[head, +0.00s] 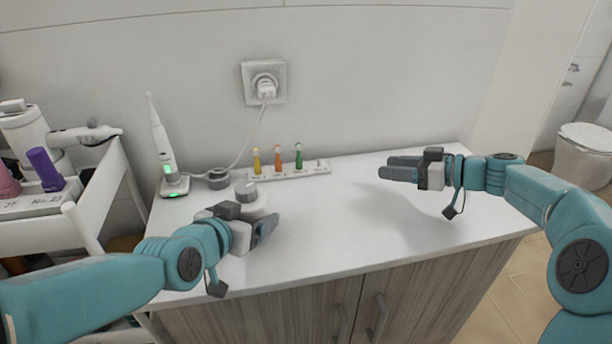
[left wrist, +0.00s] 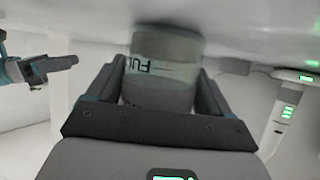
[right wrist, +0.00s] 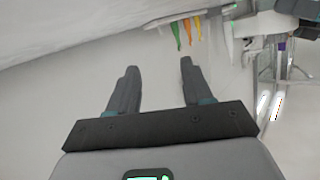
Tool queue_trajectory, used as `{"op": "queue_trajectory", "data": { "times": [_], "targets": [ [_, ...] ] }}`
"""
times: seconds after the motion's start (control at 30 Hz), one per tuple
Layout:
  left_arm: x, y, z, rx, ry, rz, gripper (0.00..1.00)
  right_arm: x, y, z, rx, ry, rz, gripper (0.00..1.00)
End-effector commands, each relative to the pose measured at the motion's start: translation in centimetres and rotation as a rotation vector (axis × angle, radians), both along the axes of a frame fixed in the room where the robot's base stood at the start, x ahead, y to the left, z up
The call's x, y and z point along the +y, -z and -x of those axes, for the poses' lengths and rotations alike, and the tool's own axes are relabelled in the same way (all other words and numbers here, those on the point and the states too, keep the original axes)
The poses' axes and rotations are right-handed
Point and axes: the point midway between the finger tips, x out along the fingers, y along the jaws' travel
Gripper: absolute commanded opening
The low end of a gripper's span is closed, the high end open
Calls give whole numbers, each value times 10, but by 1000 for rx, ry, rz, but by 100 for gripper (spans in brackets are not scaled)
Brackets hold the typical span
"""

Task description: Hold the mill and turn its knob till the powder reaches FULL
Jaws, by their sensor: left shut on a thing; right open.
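The mill (head: 262,205) is a small pale cylinder with a grey knob (head: 246,191) on top. It stands on the white counter, left of the middle. My left gripper (head: 262,230) is shut on its body. In the left wrist view the mill (left wrist: 163,75) shows upside down between the fingers, with FULL lettering and a line on its side. I cannot tell the powder level. My right gripper (head: 402,168) is open and empty above the counter's right part, well apart from the mill. In the right wrist view nothing is between its fingers (right wrist: 158,75).
A rack (head: 290,172) with yellow, orange and green items stands at the back wall. A white electric toothbrush (head: 161,135) stands on its charger at the back left, its cord running to a wall socket (head: 264,82). A cart (head: 85,215) is at the left. The counter's right side is clear.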

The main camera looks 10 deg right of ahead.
Motion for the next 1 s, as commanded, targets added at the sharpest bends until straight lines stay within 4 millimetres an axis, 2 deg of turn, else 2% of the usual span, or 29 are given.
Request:
{"op": "queue_trajectory", "data": {
  "times": [0.17,0.27,0.5,0.7,1.0],
  "targets": [
    [0,0,0,-1,0,1,37,19,-3,4,172,11,-176,50],
    [0,0,0,-1,0,1,37,36,-5,9,366,25,-353,50],
    [0,0,0,-1,0,1,37,80,-14,24,916,56,-762,50],
    [0,0,0,-1,0,1,37,113,-22,39,1422,95,-1034,50],
    [0,0,0,-1,0,1,37,155,-34,64,2197,217,-1274,50]
  ]
}}
